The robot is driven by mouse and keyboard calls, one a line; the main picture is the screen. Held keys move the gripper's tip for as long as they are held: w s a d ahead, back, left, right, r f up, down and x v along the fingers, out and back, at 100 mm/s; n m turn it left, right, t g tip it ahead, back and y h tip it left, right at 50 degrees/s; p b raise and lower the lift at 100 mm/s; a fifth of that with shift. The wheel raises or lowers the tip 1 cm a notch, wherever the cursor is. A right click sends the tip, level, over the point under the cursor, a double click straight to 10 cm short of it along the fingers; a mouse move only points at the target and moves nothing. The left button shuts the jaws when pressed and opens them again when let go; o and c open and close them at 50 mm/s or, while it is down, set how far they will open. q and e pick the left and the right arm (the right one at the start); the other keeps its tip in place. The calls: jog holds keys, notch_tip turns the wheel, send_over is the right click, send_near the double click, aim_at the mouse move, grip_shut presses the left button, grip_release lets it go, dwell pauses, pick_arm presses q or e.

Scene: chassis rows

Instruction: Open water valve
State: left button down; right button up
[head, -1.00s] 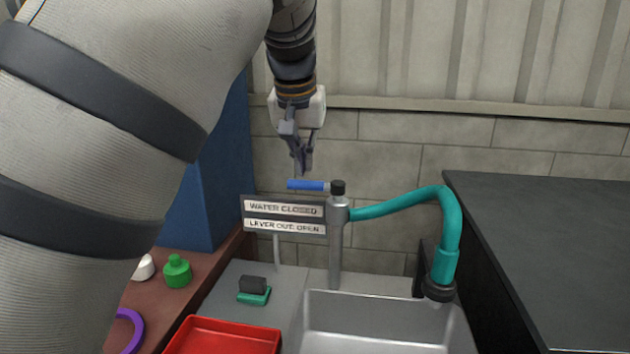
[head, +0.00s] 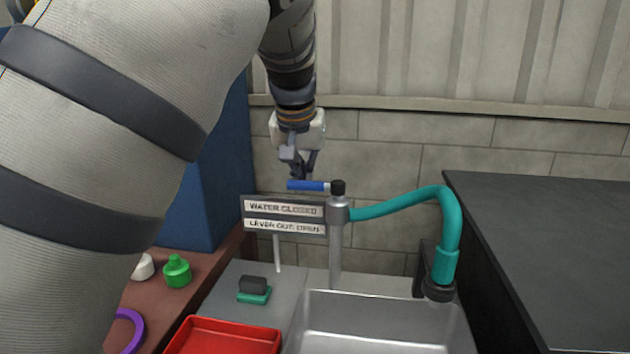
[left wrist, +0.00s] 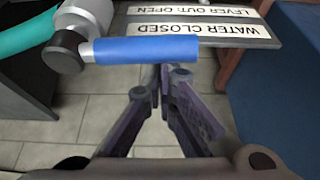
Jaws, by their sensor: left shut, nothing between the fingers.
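The water valve's blue lever (head: 306,185) points left from the black cap on top of the grey standpipe (head: 336,240). A sign (head: 284,215) below it reads "WATER CLOSED" and "LEVER OUT: OPEN". My left gripper (head: 302,176) is shut and empty, pointing down behind the lever; in the head view the lever hides its fingertips. In the left wrist view the blue lever (left wrist: 145,50) lies across the top, just beyond the shut fingers (left wrist: 160,72). I cannot tell whether they touch it. My right gripper is out of view.
A teal hose (head: 400,203) runs right from the standpipe and hangs over the metal sink (head: 380,335). A dark counter (head: 560,250) stands right, a blue cabinet (head: 215,180) left.

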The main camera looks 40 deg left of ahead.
aim_at(300, 182)
pick_arm(q)
jog(key=shift+s+d, duration=0.45)
jog(key=shift+s, duration=0.35)
jog(key=shift+s+d, duration=0.35)
jog(key=shift+s, duration=0.4)
jog(key=shift+s+d, duration=0.55)
jog(key=shift+s, duration=0.05)
